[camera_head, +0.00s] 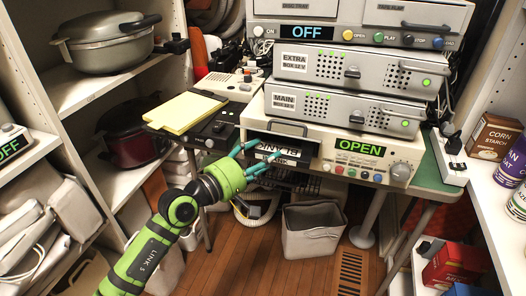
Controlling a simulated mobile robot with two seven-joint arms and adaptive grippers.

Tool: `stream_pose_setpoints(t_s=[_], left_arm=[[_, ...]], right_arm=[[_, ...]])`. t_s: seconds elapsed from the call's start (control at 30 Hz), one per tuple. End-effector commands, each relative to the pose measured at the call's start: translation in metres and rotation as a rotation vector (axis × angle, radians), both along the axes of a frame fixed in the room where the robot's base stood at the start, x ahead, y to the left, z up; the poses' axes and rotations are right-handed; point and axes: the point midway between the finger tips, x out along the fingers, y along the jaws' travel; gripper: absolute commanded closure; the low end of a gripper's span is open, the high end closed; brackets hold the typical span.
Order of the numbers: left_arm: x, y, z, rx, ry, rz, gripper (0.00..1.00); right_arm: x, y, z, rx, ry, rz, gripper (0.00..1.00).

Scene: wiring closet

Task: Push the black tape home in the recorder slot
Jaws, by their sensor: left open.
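The recorder (322,163) is the lowest cream unit in the stack, with a green "OPEN" display (360,149) and a knob at its right. At its left is the dark slot. The black tape (288,152), with a pale label, shows at the slot mouth; how far it sits inside is hard to tell. My left gripper (263,155) is open, its teal fingers pointing at the left part of the tape. The fingertips overlap the tape's edge in the picture; I cannot tell if they touch. My right gripper is not in view.
Two grey boxes marked "EXTRA" (377,72) and "MAIN" (368,107) are stacked above the recorder. A yellow pad (186,112) lies left of it. A grey bin (313,231) stands on the floor below. Shelves flank both sides, with a pot (107,45) at upper left.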

Motion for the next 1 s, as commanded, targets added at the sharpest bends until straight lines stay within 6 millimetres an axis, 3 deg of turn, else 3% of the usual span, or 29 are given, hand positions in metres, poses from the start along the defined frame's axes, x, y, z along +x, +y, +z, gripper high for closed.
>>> stream_pose_setpoints(t_s=[0.63, 1.0], left_arm=[[-0.049, 0.016, 0.002, 0.0, 0.0, 0.0, 0.38], [-0.054, 0.018, 0.001, 0.0, -0.001, 0.0, 0.38]], right_arm=[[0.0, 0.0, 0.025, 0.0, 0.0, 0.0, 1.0], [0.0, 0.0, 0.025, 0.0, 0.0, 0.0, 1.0]])
